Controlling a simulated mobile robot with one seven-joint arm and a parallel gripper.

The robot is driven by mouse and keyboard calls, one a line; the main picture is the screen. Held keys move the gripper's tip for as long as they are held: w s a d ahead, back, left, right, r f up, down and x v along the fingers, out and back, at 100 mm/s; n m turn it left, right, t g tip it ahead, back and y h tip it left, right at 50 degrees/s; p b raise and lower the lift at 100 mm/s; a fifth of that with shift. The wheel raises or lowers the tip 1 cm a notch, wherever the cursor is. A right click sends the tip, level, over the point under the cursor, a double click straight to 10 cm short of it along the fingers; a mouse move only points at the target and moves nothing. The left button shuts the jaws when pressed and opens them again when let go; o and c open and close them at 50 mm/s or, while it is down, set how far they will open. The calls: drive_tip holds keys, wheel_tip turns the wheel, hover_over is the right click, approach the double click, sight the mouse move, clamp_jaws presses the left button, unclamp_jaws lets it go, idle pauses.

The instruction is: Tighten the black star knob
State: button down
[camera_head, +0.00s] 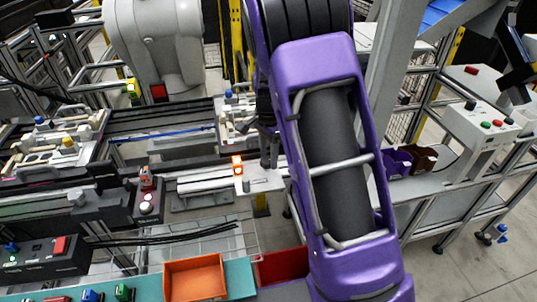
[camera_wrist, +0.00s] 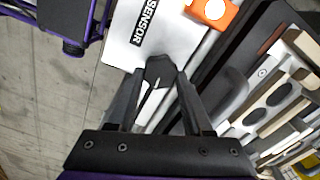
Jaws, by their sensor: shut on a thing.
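The black star knob (camera_wrist: 159,70) shows in the wrist view as a dark shape on a pale plate (camera_wrist: 122,50) marked "SENSOR". My gripper (camera_wrist: 160,76) points down at the plate with its fingertips on either side of the knob, shut on it. Fingers and shadow partly cover the knob, so its lobes and turn angle cannot be told. In the head view, my gripper (camera_head: 269,160) stands over the same plate (camera_head: 262,186). The knob cannot be made out clearly there.
An orange sensor (camera_wrist: 212,12) with a lit face sits close to my gripper; it also shows in the head view (camera_head: 237,166). A pallet with fixtures (camera_wrist: 270,105) lies right of a dark rail. An orange bin (camera_head: 195,279) stands at the front. My purple arm blocks the middle.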

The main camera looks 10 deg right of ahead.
sight(269, 159)
drive_tip(key=shift+w, duration=0.1)
idle(0.3)
drive_tip(key=shift+c, duration=1.5)
unclamp_jaws()
wheel_tip(269, 159, up, 18)
drive_tip(key=shift+f, duration=0.25)
